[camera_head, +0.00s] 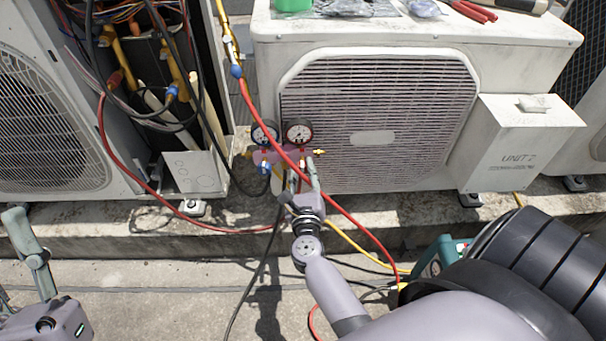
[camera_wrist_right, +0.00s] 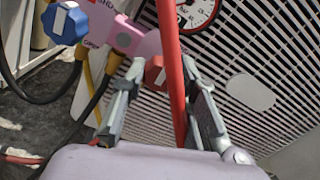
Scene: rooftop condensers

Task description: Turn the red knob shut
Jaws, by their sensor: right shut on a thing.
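The red knob (camera_wrist_right: 154,73) is on the pink manifold (camera_wrist_right: 135,38), between the fingers of my right gripper (camera_wrist_right: 163,70) in the right wrist view. The gripper is shut on it. A red hose (camera_wrist_right: 175,110) crosses close in front of the knob and hides part of it. In the head view, my right gripper (camera_head: 303,178) reaches up to the manifold (camera_head: 275,154) below its two gauges, and the knob is mostly hidden there. The blue knob (camera_wrist_right: 65,22) is on the manifold's left side. My left gripper (camera_head: 28,245) is at the lower left, away from the manifold; its jaw opening is unclear.
A condenser with a slatted grille (camera_head: 400,100) stands right behind the manifold. An opened unit with wires and pipes (camera_head: 150,70) is at the left. Hoses, including a yellow one (camera_head: 360,252), hang over the concrete ledge. Tools, including red-handled pliers (camera_head: 470,10), lie on top.

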